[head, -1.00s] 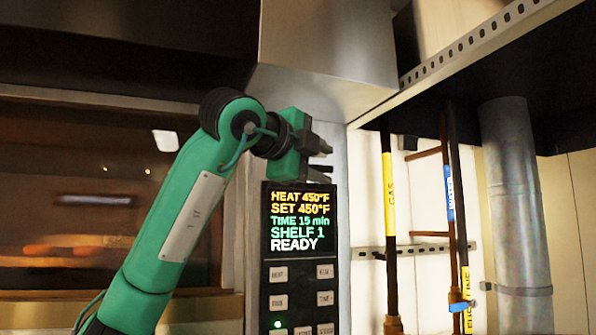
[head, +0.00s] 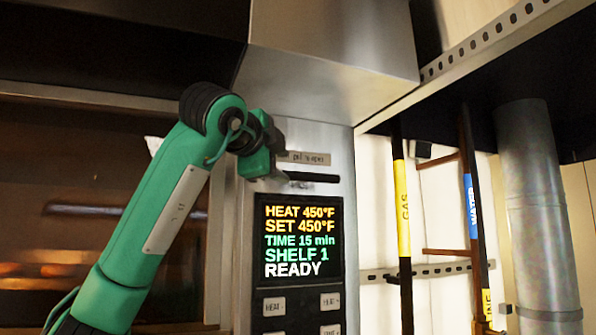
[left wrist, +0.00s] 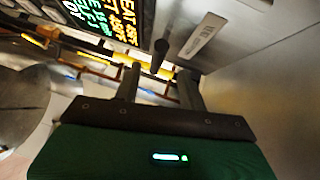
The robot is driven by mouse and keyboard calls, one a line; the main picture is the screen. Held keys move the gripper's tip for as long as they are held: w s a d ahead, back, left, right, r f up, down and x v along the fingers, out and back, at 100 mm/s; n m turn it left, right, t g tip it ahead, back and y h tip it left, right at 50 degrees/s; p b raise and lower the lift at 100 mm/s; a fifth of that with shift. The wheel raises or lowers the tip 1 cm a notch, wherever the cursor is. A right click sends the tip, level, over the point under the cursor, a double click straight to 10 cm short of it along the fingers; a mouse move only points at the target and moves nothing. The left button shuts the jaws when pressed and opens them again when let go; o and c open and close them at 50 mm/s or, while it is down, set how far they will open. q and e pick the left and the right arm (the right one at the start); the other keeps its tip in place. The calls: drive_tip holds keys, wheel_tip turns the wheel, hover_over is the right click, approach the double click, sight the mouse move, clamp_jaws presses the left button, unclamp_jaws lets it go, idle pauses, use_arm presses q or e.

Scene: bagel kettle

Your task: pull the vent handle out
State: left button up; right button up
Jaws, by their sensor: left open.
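The vent handle (head: 313,177) is a short black bar on the steel panel, just above the oven display and below a small label (head: 303,157). In the left wrist view the handle (left wrist: 160,55) shows as a dark rod beyond the fingertips, roughly in line with the gap between them. My left gripper (head: 277,160) is at the left of the handle in the head view, its fingers partly hidden by its own body. In the left wrist view its two fingers (left wrist: 158,75) are apart with nothing held between them. My right gripper is in neither view.
The oven display (head: 300,240) reads READY, with buttons below. A steel hood (head: 335,60) juts out above. Yellow-banded gas pipe (head: 402,210), other pipes and a grey duct (head: 540,210) stand to the right. The oven window (head: 60,210) is on the left.

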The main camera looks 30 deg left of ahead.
sight(298, 179)
use_arm(q)
drive_tip(key=w, duration=0.1)
drive_tip(key=w+p, duration=0.1)
drive_tip(key=w, duration=0.2)
drive_tip(key=shift+w+a+f+p, duration=0.2)
drive_tip(key=shift+w+a+p, duration=0.1)
drive_tip(key=shift+w+a, duration=0.05)
drive_tip(key=w, duration=0.1)
drive_tip(key=w+p, duration=0.1)
drive_tip(key=w, duration=0.1)
drive_tip(key=shift+w+a+f+p, duration=0.1)
drive_tip(key=shift+w+f+p, duration=0.25)
drive_tip(key=shift+w+p, duration=0.05)
drive_tip(key=shift+w+f, duration=0.1)
drive_tip(key=shift+w, duration=0.3)
drive_tip(key=shift+w+f, duration=0.15)
clamp_jaws()
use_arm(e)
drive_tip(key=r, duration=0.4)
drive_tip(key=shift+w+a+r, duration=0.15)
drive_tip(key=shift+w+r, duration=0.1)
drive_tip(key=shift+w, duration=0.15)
